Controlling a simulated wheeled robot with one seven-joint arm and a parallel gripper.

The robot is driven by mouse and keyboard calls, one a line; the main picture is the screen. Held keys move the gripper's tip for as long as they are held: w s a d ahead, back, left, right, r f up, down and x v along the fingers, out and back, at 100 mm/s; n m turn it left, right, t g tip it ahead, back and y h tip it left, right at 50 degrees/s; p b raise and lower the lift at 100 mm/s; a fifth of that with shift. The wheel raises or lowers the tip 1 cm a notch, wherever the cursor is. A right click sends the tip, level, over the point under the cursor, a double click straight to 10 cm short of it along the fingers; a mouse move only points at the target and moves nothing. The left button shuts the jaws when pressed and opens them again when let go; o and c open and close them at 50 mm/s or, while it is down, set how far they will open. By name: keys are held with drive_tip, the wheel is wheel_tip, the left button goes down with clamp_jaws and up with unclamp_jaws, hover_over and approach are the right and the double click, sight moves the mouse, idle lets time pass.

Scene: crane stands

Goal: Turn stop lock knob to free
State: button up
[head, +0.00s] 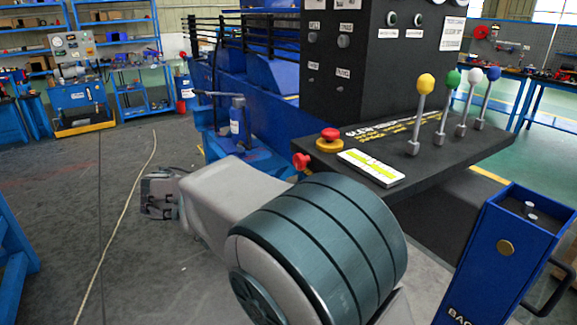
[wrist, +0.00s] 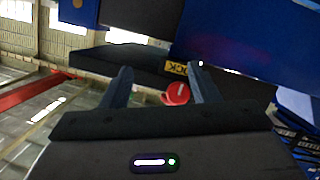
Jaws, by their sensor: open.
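The red knob (head: 300,161) sits on the left end face of the black console, below the top edge. In the wrist view the red knob (wrist: 177,94) shows a pale mark on its face. My gripper (head: 160,193) is open and empty, left of the console and apart from the knob. In the wrist view the knob appears between my gripper's fingers (wrist: 160,80), closer to the right one, beyond the fingertips. Which position the knob is turned to I cannot tell.
A red mushroom button (head: 330,135) on a yellow base stands on the console top (head: 384,134), near the knob. Several ball-topped levers (head: 420,112) stand further right. A blue bottle jack (head: 239,125) is behind. The floor left of my gripper is mostly clear, with a cable (head: 125,205).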

sight(297, 163)
drive_tip(key=s+a+r+m+t+h, duration=0.2)
drive_tip(key=a+r+m+t, duration=0.1)
drive_tip(key=a, duration=0.6)
drive_tip(key=p+x, duration=0.2)
drive_tip(key=x, duration=1.2)
drive_tip(key=shift+w, duration=0.25)
drive_tip(key=c, duration=1)
